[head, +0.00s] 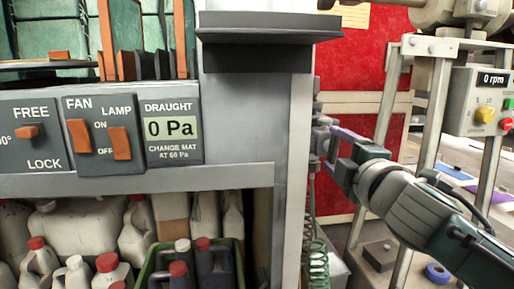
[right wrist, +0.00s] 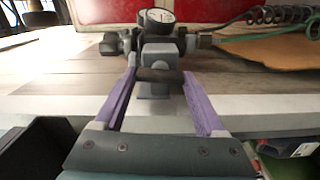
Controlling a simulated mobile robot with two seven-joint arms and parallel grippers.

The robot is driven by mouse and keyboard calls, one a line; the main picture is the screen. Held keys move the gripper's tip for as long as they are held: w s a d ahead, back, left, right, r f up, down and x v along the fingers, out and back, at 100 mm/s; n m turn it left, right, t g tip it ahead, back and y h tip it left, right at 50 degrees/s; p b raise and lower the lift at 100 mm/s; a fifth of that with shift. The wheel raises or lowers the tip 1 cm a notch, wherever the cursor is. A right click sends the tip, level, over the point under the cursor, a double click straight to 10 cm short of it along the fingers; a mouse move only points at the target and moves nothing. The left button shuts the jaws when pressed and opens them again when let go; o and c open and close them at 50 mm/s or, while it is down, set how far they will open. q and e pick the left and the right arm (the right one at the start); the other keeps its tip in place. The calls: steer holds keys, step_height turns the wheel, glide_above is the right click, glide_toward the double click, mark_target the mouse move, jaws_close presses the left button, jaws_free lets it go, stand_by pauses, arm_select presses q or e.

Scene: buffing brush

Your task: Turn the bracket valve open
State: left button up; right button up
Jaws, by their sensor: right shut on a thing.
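The bracket valve (right wrist: 157,55) is a grey block with side fittings and a small round gauge on top, in the middle of the right wrist view. A dark handle bar (right wrist: 160,75) crosses its front. The purple fingers of my right gripper (right wrist: 159,77) stand on both sides of this bar and are shut on it. In the head view the valve (head: 319,137) is at the edge of the grey cabinet, partly hidden, with my right gripper (head: 338,148) reaching it from the right. The handle's exact angle is hard to tell. My left gripper is not in view.
A grey cabinet (head: 240,125) with switches and a "0 Pa" draught panel (head: 172,132) fills the left. Bottles (head: 75,235) stand below. A green coiled hose (head: 318,262) hangs under the valve. A control box (head: 487,103) reading "0 rpm" is at right.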

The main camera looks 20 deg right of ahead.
steer(key=shift+n, duration=0.6)
steer(key=o, duration=1.3)
steer(key=shift+s, duration=0.1)
steer(key=shift+s+a, duration=0.1)
steer(key=shift+s, duration=0.2)
steer(key=p+v, duration=0.1)
steer(key=v, duration=0.8)
steer(key=shift+p, duration=0.3)
